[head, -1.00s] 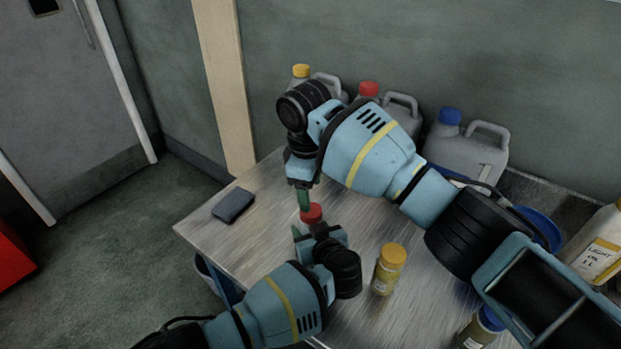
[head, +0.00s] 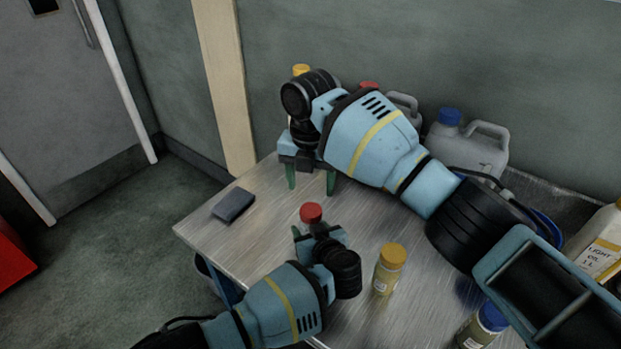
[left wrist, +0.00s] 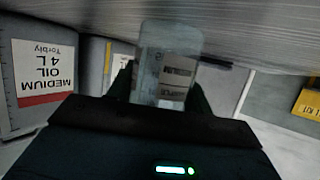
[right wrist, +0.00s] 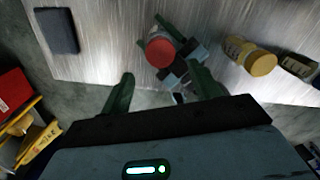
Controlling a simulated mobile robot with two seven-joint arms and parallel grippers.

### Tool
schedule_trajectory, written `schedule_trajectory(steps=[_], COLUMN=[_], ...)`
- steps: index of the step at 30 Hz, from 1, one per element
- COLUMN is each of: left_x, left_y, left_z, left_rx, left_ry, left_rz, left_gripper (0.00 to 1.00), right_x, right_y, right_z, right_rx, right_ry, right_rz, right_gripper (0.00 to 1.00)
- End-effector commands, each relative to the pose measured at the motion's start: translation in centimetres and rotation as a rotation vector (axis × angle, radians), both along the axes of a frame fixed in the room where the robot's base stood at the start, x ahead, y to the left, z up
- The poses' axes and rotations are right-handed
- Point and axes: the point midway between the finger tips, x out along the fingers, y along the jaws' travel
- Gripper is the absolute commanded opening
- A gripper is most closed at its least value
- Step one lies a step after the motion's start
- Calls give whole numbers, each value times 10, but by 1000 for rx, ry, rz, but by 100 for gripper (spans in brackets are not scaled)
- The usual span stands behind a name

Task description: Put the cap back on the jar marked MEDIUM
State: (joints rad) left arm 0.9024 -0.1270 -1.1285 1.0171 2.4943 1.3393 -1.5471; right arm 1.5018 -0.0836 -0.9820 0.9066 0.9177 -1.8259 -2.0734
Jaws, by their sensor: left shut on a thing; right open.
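The red cap (head: 311,212) sits on top of the jar held in my left gripper; I cannot tell how tightly it is seated. It also shows from above in the right wrist view (right wrist: 160,52). The jar (left wrist: 168,65), with MEDIUM on its label, is clamped between my left fingers in the left wrist view. My left gripper (head: 309,236) is shut on it over the table; in the head view the gripper hides most of the jar. My right gripper (head: 311,184) is open and empty, above and behind the cap, apart from it.
A yellow-capped jar (head: 388,270) and a blue-capped jar (head: 482,328) stand right of the left gripper. A dark flat block (head: 233,205) lies near the table's left edge. Grey canisters (head: 468,152) line the wall. A light oil jug (head: 602,245) stands far right.

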Motion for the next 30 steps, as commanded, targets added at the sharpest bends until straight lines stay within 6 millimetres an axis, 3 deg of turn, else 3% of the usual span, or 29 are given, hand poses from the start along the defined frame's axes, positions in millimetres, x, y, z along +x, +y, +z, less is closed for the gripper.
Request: schedule_trajectory(steps=[6,11,25,30], left_x=[0,0,0,0], left_y=[0,0,0,0], left_z=[0,0,0,0], left_rx=[0,0,0,0], left_ry=[0,0,0,0], left_rz=[0,0,0,0], left_gripper=[0,0,0,0], right_x=[0,0,0,0], right_y=[0,0,0,0], right_z=[3,4,3,-12], right_rx=[6,8,10,9], right_ry=[11,15,17,19], right_rz=[278,386,417,416], right_gripper=[63,63,63,63])
